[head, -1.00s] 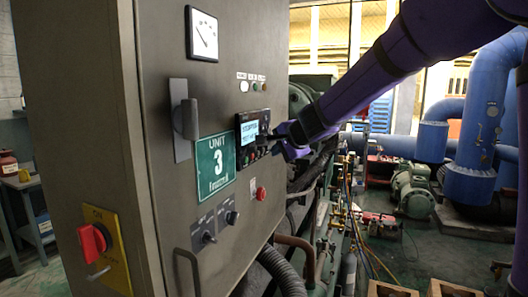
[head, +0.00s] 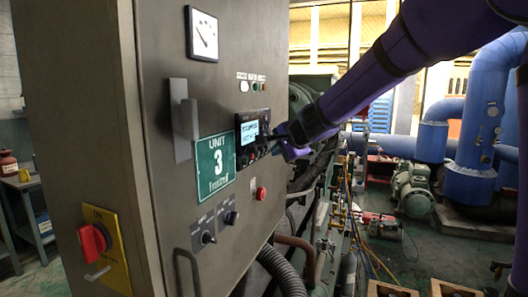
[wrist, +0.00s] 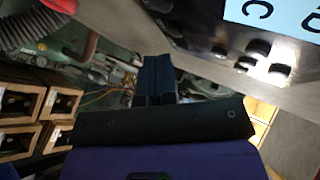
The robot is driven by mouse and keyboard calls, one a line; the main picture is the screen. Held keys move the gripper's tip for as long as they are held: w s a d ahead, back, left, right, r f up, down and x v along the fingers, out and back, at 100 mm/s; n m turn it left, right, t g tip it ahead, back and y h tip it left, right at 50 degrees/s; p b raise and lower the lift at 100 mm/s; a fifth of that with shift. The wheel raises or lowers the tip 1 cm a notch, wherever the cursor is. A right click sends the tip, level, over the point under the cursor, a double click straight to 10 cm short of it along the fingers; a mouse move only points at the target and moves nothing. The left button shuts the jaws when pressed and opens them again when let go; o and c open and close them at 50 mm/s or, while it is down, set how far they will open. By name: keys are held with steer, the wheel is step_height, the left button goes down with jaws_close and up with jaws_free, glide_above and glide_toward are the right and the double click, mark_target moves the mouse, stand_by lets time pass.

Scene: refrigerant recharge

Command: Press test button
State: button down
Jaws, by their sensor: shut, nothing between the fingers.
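A control panel (head: 252,130) with a lit blue-white display is set in the grey cabinet door. Small round buttons sit below the display, partly hidden by my gripper in the head view. In the wrist view several dark buttons (wrist: 258,48) show at the upper right, beside part of the display (wrist: 285,15). I cannot read which one is the test button. My gripper (head: 268,138) is shut and empty, with its fingertips close to the panel's right side. In the wrist view its dark fingers (wrist: 156,75) lie together, left of the buttons. I cannot tell whether they touch anything.
The cabinet door also carries a handle (head: 185,120), a green Unit 3 sign (head: 215,165), a red button (head: 262,193) and two black knobs (head: 208,238). A red switch (head: 92,243) is on the cabinet's side. Pipes and machinery stand right of the cabinet.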

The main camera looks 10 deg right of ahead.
steer(key=shift+w+a, duration=0.1)
steer(key=shift+a, duration=0.05)
steer(key=shift+w+a, duration=0.2)
steer(key=shift+a, duration=0.05)
steer(key=shift+w+a, duration=0.15)
steer(key=shift+a, duration=0.1)
stand_by(0.9)
steer(key=shift+d, duration=0.15)
stand_by(0.3)
steer(key=shift+s+d, duration=0.45)
steer(key=shift+d, duration=0.05)
steer(key=shift+d, duration=0.1)
steer(key=shift+s+d, duration=0.75)
steer(key=shift+d, duration=0.2)
steer(key=shift+s+d, duration=0.7)
steer(key=shift+d, duration=0.25)
